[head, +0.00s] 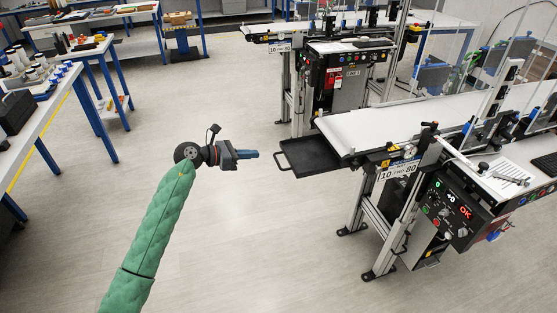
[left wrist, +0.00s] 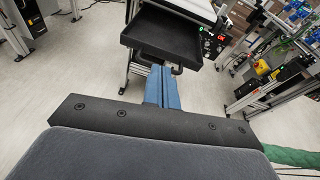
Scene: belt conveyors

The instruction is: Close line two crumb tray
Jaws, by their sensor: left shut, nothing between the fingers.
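A black crumb tray (head: 308,154) sticks out from under the end of the near white belt conveyor (head: 380,128). It has a thin bar handle (head: 283,160) on its left end. My left gripper (head: 254,154) is shut and empty, just left of the handle in the head view. In the left wrist view the blue fingers (left wrist: 161,88) are together and point at the tray (left wrist: 165,32). The fingertips overlap the handle there; I cannot tell whether they touch it. My right gripper is not in view.
A second conveyor with a control box (head: 340,75) stands behind. The near conveyor's control panel (head: 452,212) and legs are at the right. Workbenches (head: 45,115) line the left. The floor around my left arm is clear.

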